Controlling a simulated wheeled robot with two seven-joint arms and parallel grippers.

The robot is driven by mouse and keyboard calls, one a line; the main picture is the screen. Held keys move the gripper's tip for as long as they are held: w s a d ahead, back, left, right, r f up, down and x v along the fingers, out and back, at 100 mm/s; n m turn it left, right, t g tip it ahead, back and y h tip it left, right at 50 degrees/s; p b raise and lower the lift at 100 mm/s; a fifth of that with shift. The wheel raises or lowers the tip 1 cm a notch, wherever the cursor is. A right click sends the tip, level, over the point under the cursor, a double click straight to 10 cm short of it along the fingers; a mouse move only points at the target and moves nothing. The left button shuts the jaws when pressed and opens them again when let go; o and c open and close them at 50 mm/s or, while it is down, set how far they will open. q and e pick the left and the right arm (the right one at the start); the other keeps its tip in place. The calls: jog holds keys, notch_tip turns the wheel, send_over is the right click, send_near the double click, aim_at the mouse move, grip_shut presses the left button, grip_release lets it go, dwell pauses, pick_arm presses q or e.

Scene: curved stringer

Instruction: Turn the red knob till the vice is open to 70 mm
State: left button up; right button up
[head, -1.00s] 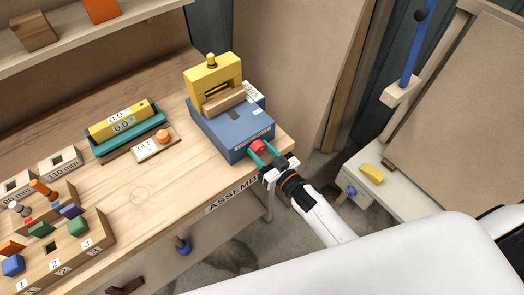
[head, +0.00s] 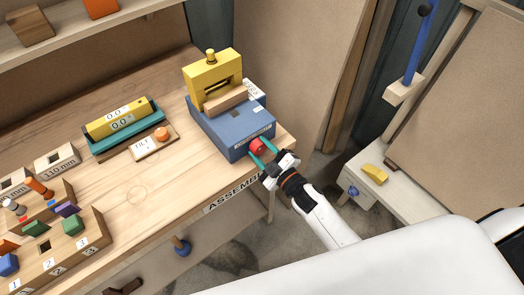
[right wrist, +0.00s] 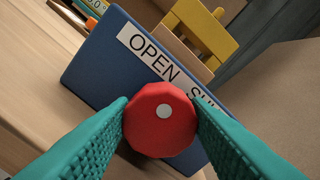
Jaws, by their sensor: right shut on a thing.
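The vice has a blue base (head: 222,128) with a yellow frame (head: 213,82) and a wooden jaw block (head: 226,100), at the right end of the workbench. The red knob (head: 257,147) is on the base's front face. My right gripper (head: 264,150) is shut on the knob, with one teal finger on each side. In the right wrist view the red knob (right wrist: 160,120) sits between the fingers, with a white dot at its upper middle. A label reading "OPEN" (right wrist: 152,54) is above it, and its other word is partly hidden. My left gripper is not in view.
A teal holder (head: 128,138) with a yellow gauge and a small board marked "TILT" (head: 146,148) stand left of the vice. Numbered wooden blocks with coloured pegs (head: 70,240) are at the lower left. The bench (head: 150,195) is clear in front of the vice.

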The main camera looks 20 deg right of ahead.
jog(key=shift+n+b, duration=0.45)
jog(key=shift+n, duration=1.25)
jog(key=o, duration=1)
